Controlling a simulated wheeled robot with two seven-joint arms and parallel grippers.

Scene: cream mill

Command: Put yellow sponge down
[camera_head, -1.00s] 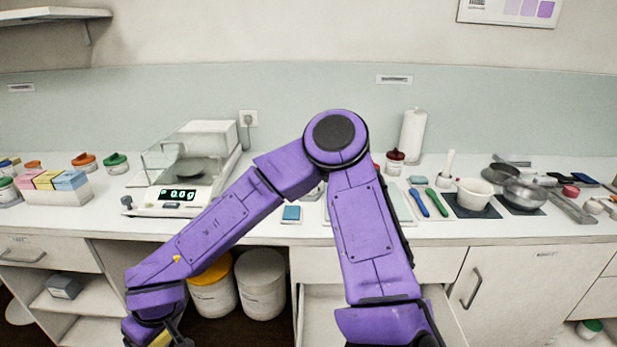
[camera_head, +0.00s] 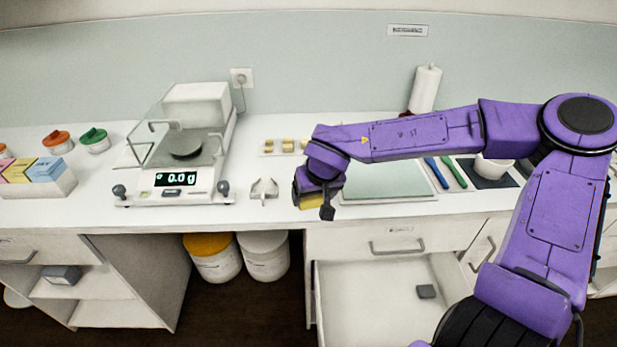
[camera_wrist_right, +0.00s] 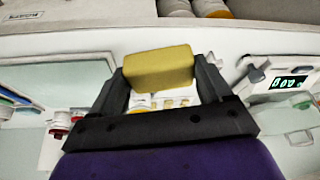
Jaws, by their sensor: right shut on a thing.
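The yellow sponge (camera_head: 312,202) is held by my right gripper (camera_head: 314,206) over the front part of the counter (camera_head: 270,213), between the balance and the pale green mat. In the right wrist view the sponge (camera_wrist_right: 160,68) is a yellow block between the two dark fingers of the gripper (camera_wrist_right: 157,75). The gripper is shut on it. I cannot tell whether the sponge touches the counter. My left gripper is not in view.
The balance (camera_head: 178,180) reading 0.0 g stands to the left, with a small metal piece (camera_head: 264,189) beside it. The pale green mat (camera_head: 390,182) lies to the right. An open drawer (camera_head: 375,300) holding a dark grey block (camera_head: 426,291) sticks out below.

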